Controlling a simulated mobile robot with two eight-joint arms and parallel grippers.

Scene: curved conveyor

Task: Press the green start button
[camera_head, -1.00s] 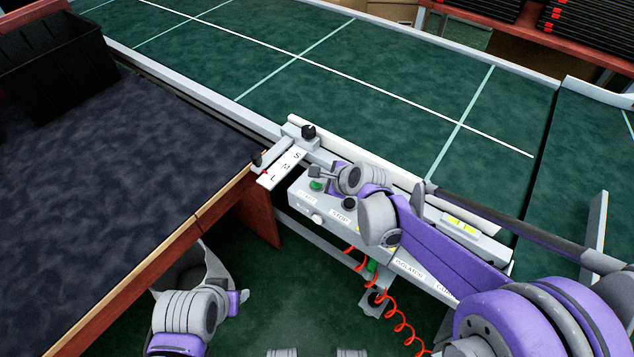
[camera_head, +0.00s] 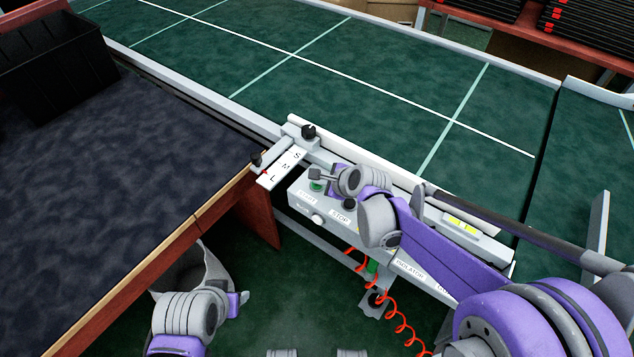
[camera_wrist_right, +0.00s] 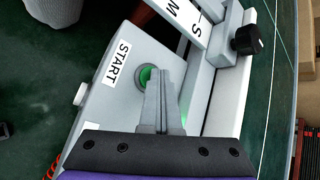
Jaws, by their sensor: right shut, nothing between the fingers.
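The green start button (camera_head: 316,186) sits on the grey control box (camera_head: 334,231) beside the conveyor, near the START label. In the right wrist view the button (camera_wrist_right: 146,75) shows bright green inside a dark ring, next to the START label (camera_wrist_right: 118,63). My right gripper (camera_head: 315,174) is shut and empty. Its fingertips (camera_wrist_right: 160,76) are at the button and cover its right part; I cannot tell whether they touch or press it. My left arm (camera_head: 190,315) is low at the left; its fingers are not visible.
The control box also carries a white knob (camera_head: 318,219), a dark STOP button (camera_head: 349,204) and a STOP label. An S-M-L scale plate (camera_head: 282,168) stands close by. A dark-topped table (camera_head: 110,190) with a black crate (camera_head: 60,75) is at left. The green conveyor belt (camera_head: 330,90) runs behind.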

